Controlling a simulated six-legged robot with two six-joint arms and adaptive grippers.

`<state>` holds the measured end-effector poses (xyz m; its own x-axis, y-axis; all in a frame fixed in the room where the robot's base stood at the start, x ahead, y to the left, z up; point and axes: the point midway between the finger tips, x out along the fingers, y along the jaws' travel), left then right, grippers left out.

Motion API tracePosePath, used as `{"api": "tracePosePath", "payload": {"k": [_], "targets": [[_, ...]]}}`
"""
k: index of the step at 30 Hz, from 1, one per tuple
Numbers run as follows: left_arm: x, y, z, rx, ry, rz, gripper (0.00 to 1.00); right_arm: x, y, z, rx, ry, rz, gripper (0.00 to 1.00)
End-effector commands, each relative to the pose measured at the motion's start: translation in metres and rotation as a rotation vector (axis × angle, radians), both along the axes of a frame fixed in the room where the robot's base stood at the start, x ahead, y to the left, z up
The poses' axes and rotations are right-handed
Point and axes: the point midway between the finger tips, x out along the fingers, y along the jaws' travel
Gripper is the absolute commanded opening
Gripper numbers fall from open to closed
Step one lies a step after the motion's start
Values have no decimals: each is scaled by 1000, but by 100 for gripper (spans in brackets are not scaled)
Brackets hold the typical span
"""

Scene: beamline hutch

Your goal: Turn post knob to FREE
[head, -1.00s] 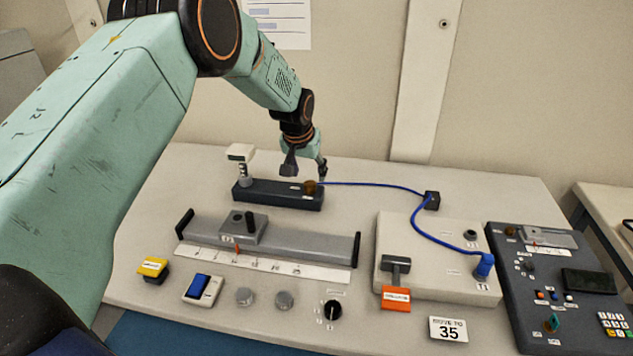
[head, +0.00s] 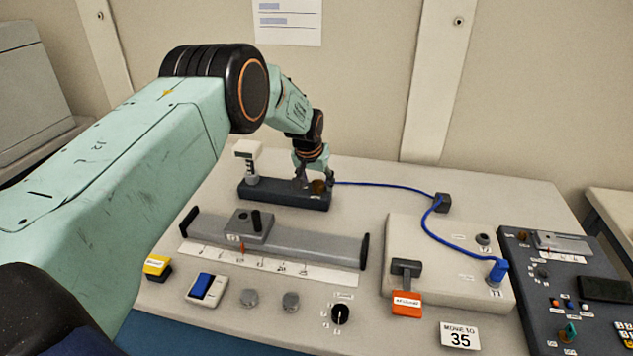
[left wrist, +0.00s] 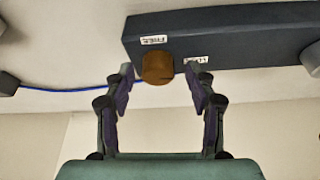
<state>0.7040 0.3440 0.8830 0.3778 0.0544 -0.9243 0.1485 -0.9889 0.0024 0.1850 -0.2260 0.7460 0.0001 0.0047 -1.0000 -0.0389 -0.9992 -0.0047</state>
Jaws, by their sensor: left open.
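The post knob (head: 319,187) is a small brown-orange knob on the right end of a dark post base (head: 283,200) at the back of the table. In the left wrist view the knob (left wrist: 158,68) sits between a FREE label (left wrist: 153,40) and a LOCK label (left wrist: 196,60). Which label it points to I cannot tell. My left gripper (head: 312,180) is open at the knob, partly hiding it. In the left wrist view its two fingertips (left wrist: 160,75) stand on either side of the knob; contact is not clear. My right gripper is not in view.
A pale post (head: 247,160) stands at the left end of the base. A blue cable (head: 385,185) runs beside the knob to a black block (head: 442,202). In front lies a grey rail (head: 305,242) with a slider. A pale box (head: 450,285) stands at right.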

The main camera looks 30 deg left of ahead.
Motion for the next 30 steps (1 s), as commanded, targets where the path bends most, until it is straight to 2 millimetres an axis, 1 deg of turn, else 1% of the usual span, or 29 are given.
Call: {"api": "tracePosePath", "payload": {"k": [8, 27, 30], "targets": [[2, 0, 0, 1, -1, -1, 55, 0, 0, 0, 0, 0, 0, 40], [2, 0, 1, -1, -2, 0, 1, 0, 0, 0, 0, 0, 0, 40], [2, 0, 1, 0, -3, 2, 1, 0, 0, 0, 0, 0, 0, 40]]}}
